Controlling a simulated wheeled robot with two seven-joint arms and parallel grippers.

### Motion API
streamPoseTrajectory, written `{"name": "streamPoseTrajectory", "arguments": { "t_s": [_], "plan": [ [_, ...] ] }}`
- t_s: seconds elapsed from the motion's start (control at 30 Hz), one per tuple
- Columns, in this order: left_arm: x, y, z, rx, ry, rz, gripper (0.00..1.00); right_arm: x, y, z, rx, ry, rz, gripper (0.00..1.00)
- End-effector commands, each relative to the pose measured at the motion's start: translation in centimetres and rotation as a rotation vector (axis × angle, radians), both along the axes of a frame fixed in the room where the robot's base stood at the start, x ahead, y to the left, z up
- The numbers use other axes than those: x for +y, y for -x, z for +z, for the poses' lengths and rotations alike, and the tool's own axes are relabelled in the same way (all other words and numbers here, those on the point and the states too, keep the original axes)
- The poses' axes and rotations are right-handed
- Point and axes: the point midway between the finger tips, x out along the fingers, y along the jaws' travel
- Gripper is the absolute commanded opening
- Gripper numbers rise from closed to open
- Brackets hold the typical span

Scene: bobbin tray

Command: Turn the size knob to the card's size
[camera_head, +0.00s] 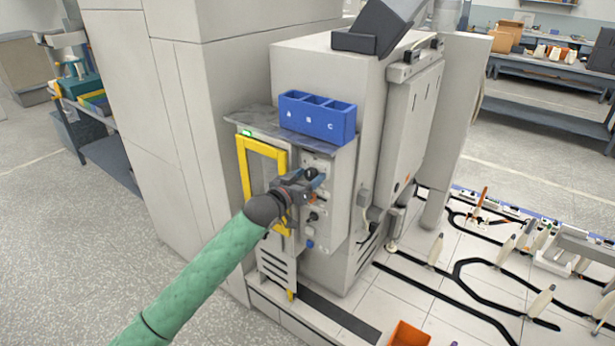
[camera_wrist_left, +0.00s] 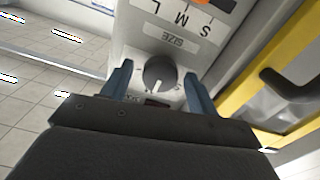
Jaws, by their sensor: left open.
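The size knob (camera_wrist_left: 160,72) is a dark round knob with a white pointer line on a pale panel. In the left wrist view, its pointer aims down towards the gripper body. A SIZE label (camera_wrist_left: 171,38) and the letters S, M, L show upside down beyond it, near an orange mark (camera_wrist_left: 224,4). My left gripper (camera_wrist_left: 158,85) is open, with one blue finger on each side of the knob; I cannot tell if they touch it. In the head view, the left gripper (camera_head: 316,181) is at the machine's front panel. I cannot make out a card for sure.
A yellow-framed door (camera_head: 243,165) stands left of the panel, close to the gripper. A blue bin (camera_head: 318,118) marked A, B, C sits on the ledge above. Another dark knob (camera_head: 313,217) is lower on the panel. An orange box (camera_head: 408,335) is at the bottom.

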Motion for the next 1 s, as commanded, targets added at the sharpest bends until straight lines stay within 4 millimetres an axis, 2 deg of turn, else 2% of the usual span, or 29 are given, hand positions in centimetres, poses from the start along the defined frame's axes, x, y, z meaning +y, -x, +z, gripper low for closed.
{"name": "streamPoseTrajectory", "arguments": {
  "t_s": [0.13,0.3,0.37,0.73,1.0],
  "plan": [
    [0.00,0.01,-0.01,0.000,0.000,0.000,0.57,0.00,-0.01,0.01,0.000,0.000,0.000,0.36],
    [0.01,0.02,-0.01,0.000,0.000,0.000,0.24,0.01,0.04,0.02,0.001,0.000,0.000,0.36],
    [0.01,0.02,-0.01,0.000,0.000,0.000,0.15,0.02,0.06,0.02,0.001,0.000,0.000,0.36],
    [0.04,-0.02,0.06,-0.035,-0.047,0.000,0.15,0.02,0.04,0.03,0.000,0.000,0.000,0.36],
    [0.05,0.01,0.04,-0.144,-0.198,0.000,0.15,0.02,0.01,-0.11,-0.003,-0.001,0.000,0.36]
  ]
}}
